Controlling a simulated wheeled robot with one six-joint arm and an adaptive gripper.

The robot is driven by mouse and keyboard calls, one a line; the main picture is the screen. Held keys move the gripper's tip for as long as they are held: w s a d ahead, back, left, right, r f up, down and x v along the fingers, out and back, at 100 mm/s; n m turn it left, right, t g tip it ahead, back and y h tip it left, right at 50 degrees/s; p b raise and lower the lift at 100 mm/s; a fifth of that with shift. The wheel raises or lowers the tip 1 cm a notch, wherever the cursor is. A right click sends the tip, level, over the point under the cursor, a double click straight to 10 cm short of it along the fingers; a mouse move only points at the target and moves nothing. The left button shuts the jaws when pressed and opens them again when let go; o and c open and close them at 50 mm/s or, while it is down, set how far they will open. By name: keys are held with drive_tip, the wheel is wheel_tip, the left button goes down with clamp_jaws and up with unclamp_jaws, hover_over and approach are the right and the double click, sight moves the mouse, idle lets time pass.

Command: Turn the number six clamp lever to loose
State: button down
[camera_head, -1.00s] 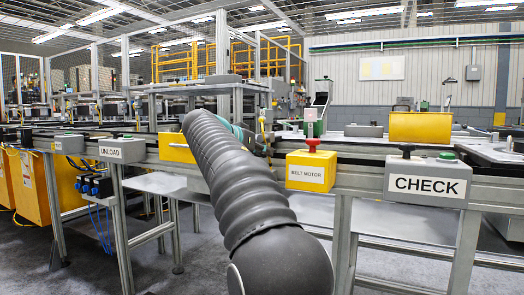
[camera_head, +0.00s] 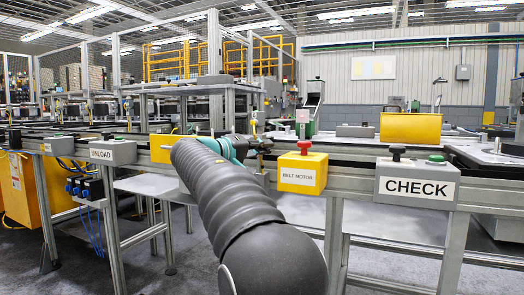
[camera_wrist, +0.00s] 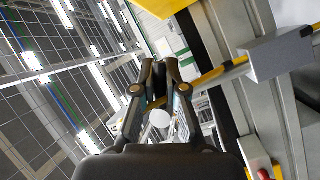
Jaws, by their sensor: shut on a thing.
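My gripper (camera_wrist: 159,65) shows in the wrist view with its two dark fingers brought together. A thin yellow bar (camera_wrist: 212,75), which looks like the clamp lever, runs from a grey block at the right to between the fingers, and the gripper is shut on it. A pale round disc (camera_wrist: 159,119) shows between the finger links. In the head view my gripper (camera_head: 257,143) is small and dark, at the conveyor rail left of the belt motor box. My own arm hides part of the rail there. No number six can be read.
The yellow belt motor box (camera_head: 302,172) with a red knob stands just right of my gripper. The grey CHECK box (camera_head: 417,184) is further right, and the UNLOAD box (camera_head: 110,153) is left. The rail's posts stand close in front.

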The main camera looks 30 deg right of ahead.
drive_tip(key=shift+s+r+n+t+h, duration=0.15)
drive_tip(key=shift+r+n+h, duration=0.1)
drive_tip(key=shift+n, duration=0.5)
drive_tip(key=shift+w+r+n+t+h, duration=0.15)
drive_tip(key=shift+r+n+h, duration=0.1)
drive_tip(key=shift+n, duration=0.5)
drive_tip(key=shift+s, duration=0.1)
drive_tip(key=c, duration=1.2)
unclamp_jaws()
drive_tip(key=v, duration=1.2)
drive_tip(key=shift+f, duration=0.15)
